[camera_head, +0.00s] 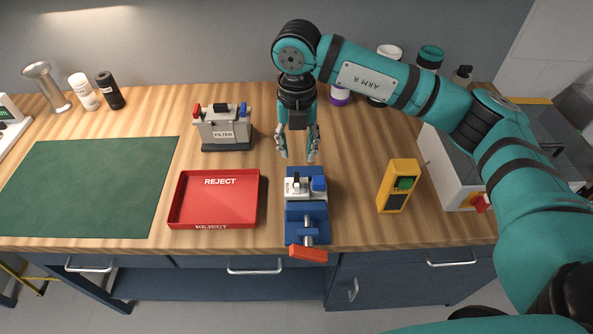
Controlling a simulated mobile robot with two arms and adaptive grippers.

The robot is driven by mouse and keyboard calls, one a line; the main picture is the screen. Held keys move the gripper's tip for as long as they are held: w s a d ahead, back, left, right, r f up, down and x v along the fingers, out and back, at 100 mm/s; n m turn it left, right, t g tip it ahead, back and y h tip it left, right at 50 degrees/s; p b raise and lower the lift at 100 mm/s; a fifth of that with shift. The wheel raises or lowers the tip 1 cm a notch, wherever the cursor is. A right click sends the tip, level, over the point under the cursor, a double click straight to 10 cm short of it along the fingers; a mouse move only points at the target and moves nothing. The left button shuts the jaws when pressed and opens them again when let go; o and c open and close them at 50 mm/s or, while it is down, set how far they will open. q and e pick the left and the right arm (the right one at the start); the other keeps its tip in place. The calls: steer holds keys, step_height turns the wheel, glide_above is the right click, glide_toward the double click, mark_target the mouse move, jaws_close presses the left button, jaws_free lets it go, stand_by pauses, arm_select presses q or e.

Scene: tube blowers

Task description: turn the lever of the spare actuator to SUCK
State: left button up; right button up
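A blue vise (306,232) with an orange handle (308,254) stands at the table's front edge. A small pale unit (297,190) with a dark lever-like part and a blue knob (319,184) sits in the vise; it may be the spare actuator, but I see no label naming it. The lever's setting is too small to read. My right gripper (298,156) points down just behind the vise, above the table. Its fingers are apart with nothing between them. My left gripper is not in view.
A grey FILTER box (223,134) with red and blue fittings stands left of my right gripper. A red REJECT tray (178,203) lies left of the vise, beside a green mat (85,185). A yellow meter (398,185) stands to the right. Several bottles line the back.

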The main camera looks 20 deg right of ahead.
mark_target(297, 178)
step_height(297, 178, down, 9)
steer(key=shift+p, duration=1.1)
steer(key=shift+f, duration=0.45)
steer(key=shift+c, duration=0.2)
jaws_close()
